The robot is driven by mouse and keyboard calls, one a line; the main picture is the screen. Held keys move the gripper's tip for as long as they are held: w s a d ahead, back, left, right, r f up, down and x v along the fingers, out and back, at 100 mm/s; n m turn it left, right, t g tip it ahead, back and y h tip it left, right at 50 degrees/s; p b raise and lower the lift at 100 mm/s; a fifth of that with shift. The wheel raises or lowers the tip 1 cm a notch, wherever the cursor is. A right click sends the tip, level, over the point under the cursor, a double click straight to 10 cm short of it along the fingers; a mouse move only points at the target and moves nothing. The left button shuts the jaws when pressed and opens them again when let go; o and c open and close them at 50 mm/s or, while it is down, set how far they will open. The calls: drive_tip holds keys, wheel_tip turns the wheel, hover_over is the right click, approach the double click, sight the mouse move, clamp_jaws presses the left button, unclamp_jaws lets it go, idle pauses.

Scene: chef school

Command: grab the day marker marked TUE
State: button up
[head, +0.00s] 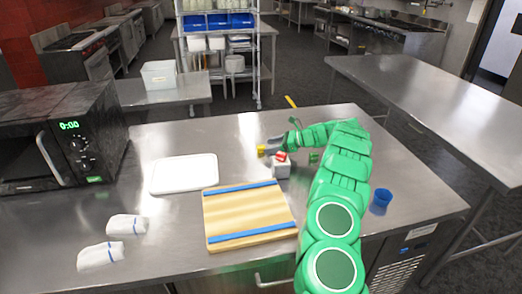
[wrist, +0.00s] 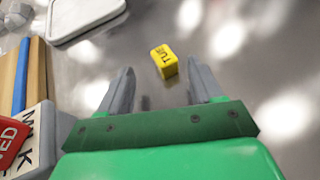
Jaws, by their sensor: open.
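The yellow day marker (wrist: 164,62) reads TUE in the wrist view and lies on the steel counter. My gripper (wrist: 159,77) is open and empty. In the head view the yellow marker (head: 261,151) is just left of my grey fingers (head: 274,144). A red marker (head: 281,157), its lettering ending in "ED", sits on a white carton (head: 281,170) labelled MILK; they also show at the wrist view's lower left. Another green block (head: 313,157) stands to the right, beside my arm.
A wooden cutting board (head: 248,213) with blue strips and a white tray (head: 184,174) lie nearer and to the left. A blue cup (head: 381,198) stands right of my arm. A microwave (head: 60,140) is far left.

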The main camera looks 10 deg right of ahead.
sight(263, 146)
drive_tip(key=shift+w+x, duration=0.2)
drive_tip(key=shift+x, duration=1.7)
drive_tip(key=shift+r, duration=0.1)
clamp_jaws()
drive_tip(key=shift+r, duration=0.1)
